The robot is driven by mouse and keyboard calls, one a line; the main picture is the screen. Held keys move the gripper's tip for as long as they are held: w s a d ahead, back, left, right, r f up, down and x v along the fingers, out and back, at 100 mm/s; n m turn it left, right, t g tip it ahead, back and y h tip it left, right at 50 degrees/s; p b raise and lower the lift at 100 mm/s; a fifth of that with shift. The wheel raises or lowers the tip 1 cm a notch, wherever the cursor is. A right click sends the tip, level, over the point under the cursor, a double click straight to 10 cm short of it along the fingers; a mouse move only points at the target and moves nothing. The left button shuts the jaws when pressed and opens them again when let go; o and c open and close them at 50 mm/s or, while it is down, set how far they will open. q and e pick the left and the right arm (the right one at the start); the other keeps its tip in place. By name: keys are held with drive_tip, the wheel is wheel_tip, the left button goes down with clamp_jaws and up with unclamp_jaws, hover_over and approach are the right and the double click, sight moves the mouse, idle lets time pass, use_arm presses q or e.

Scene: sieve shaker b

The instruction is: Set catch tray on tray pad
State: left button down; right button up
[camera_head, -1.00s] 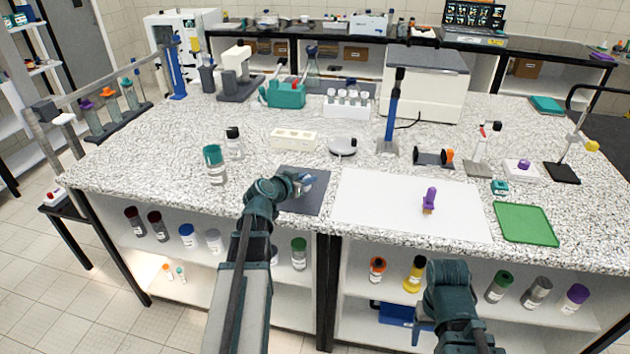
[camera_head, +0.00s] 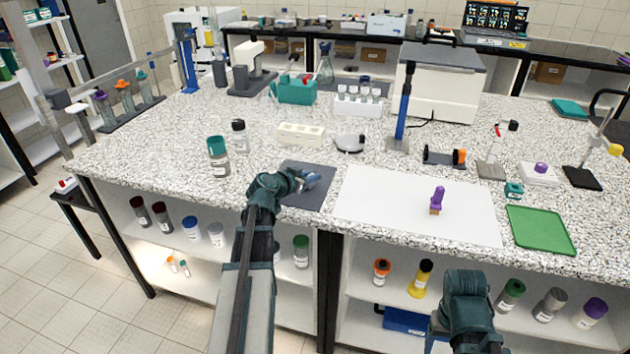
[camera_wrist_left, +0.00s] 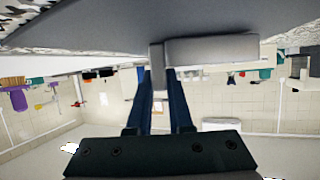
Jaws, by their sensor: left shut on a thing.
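My left gripper (camera_head: 308,180) is low over a dark grey pad (camera_head: 316,199) at the front of the bench. It is shut on a small grey thing, probably the catch tray, which its fingers mostly hide in the head view. In the left wrist view, a grey flat-sided piece (camera_wrist_left: 212,51) with an upright tab is at the fingertips (camera_wrist_left: 160,72), close to a broad grey surface. I cannot tell whether it touches the pad. My right arm is at the lower right, below the bench edge; its fingers are barely visible.
A white sheet (camera_head: 385,205) lies right of the pad, with a purple-topped item (camera_head: 437,200) on it. A green tray-like mat (camera_head: 540,230) is farther right. A teal-capped jar (camera_head: 218,158) stands to the left; a cream block (camera_head: 301,133) and a round grey device (camera_head: 349,142) stand behind.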

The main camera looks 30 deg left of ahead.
use_arm(q)
drive_tip(key=shift+s+a, duration=0.1)
drive_tip(key=c, duration=0.8)
unclamp_jaws()
drive_tip(key=shift+r, duration=0.2)
drive_tip(key=p+v, duration=0.4)
drive_tip(key=v, duration=0.6)
drive_tip(key=shift+s+r, duration=0.1)
drive_tip(key=shift+p+v, duration=0.3)
drive_tip(key=shift+v, duration=0.5)
drive_tip(key=shift+s, duration=0.1)
